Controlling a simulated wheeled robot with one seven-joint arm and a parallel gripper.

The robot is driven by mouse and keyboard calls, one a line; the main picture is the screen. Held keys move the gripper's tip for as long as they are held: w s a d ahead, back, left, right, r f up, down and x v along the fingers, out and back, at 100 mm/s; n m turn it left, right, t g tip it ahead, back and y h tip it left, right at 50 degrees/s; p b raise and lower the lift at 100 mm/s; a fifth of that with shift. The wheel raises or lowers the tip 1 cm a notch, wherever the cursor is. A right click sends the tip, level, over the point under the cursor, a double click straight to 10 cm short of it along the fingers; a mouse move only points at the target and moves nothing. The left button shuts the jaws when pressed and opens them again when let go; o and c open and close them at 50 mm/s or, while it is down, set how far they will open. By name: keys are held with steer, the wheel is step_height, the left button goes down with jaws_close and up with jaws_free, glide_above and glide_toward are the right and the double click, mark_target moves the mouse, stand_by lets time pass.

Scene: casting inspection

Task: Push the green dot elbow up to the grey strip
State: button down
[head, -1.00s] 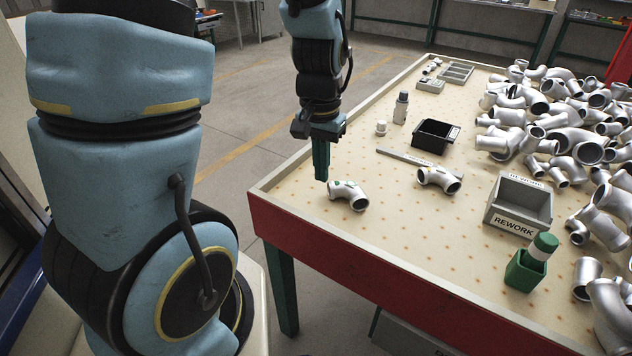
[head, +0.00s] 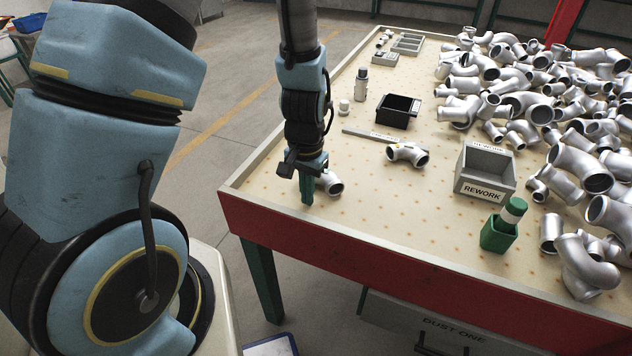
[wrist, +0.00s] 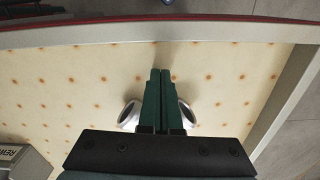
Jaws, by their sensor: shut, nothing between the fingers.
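The green dot elbow is a short silver pipe bend (head: 332,184) lying near the table's front left corner. My gripper (head: 307,200) is shut and empty, pointing down on the near side of it. The gripper hides the elbow's left part and the green dot. In the wrist view the elbow's two ends (wrist: 130,116) show on either side of the shut fingers (wrist: 161,100). I cannot tell whether the fingers touch it. The grey strip (head: 358,133) lies flat farther back on the table, apart from the elbow.
Another silver elbow (head: 408,154) lies right of the strip's end. The grey REWORK box (head: 485,171) and a green holder (head: 497,235) are at right. A casting pile fills the far right.

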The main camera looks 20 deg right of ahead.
mark_target(316, 194)
steer(key=shift+w+d+f+p, duration=0.15)
steer(key=shift+w+d+p, duration=0.3)
steer(key=shift+w+d, duration=0.3)
steer(key=shift+w+d+f+p, duration=0.1)
steer(key=shift+w+d+p, duration=0.3)
steer(key=shift+w+d, duration=0.3)
steer(key=shift+s+d, duration=0.1)
